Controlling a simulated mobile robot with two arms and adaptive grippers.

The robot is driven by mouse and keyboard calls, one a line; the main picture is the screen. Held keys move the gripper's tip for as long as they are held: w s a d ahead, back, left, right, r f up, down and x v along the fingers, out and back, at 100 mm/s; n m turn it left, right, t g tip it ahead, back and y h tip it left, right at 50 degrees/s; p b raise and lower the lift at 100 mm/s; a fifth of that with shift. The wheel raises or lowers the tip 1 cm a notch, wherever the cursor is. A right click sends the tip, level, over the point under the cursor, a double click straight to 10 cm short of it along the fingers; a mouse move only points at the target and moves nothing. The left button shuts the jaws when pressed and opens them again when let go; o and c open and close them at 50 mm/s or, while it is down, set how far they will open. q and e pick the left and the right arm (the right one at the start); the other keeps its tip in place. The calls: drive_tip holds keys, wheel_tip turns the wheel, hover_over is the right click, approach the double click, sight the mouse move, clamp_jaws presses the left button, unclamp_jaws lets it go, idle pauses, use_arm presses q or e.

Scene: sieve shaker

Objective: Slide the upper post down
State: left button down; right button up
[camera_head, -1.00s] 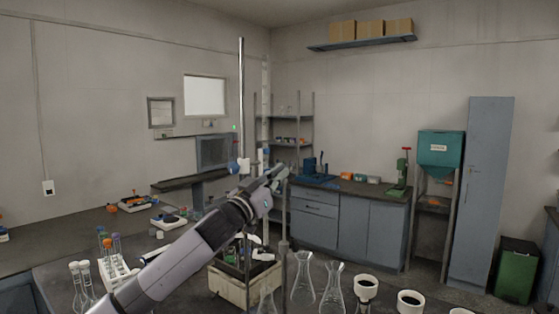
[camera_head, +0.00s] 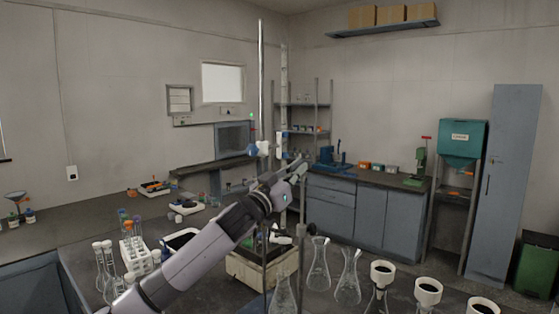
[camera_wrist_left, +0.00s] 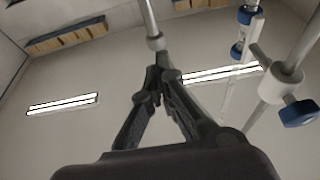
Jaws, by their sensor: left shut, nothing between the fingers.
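A tall, thin metal post (camera_head: 261,80) stands upright near the middle of the head view. A white clamp with a blue knob (camera_head: 253,150) sits low on it. My left gripper (camera_head: 299,164) is just right of and below this clamp. In the left wrist view its fingers (camera_wrist_left: 160,72) are together and empty. A metal rod with a collar (camera_wrist_left: 155,43) shows beyond the fingertips; I cannot tell if they touch. A white clamp with a blue knob (camera_wrist_left: 290,88) on another rod is to the right. My right gripper is not in view.
A second upright post (camera_head: 284,90) stands just behind. Glass flasks (camera_head: 319,265) and white-rimmed funnels (camera_head: 382,273) crowd the front of the bench. A test tube rack (camera_head: 137,256) is left of my arm, and a pale box (camera_head: 250,272) sits below it.

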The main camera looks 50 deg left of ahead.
use_arm(q)
drive_tip(key=s+d+b, duration=0.1)
drive_tip(key=s+b, duration=0.3)
drive_tip(key=s, duration=0.5)
drive_tip(key=shift+s+d+f, duration=0.15)
drive_tip(key=shift+s+f, duration=0.05)
drive_tip(key=shift+s, duration=0.15)
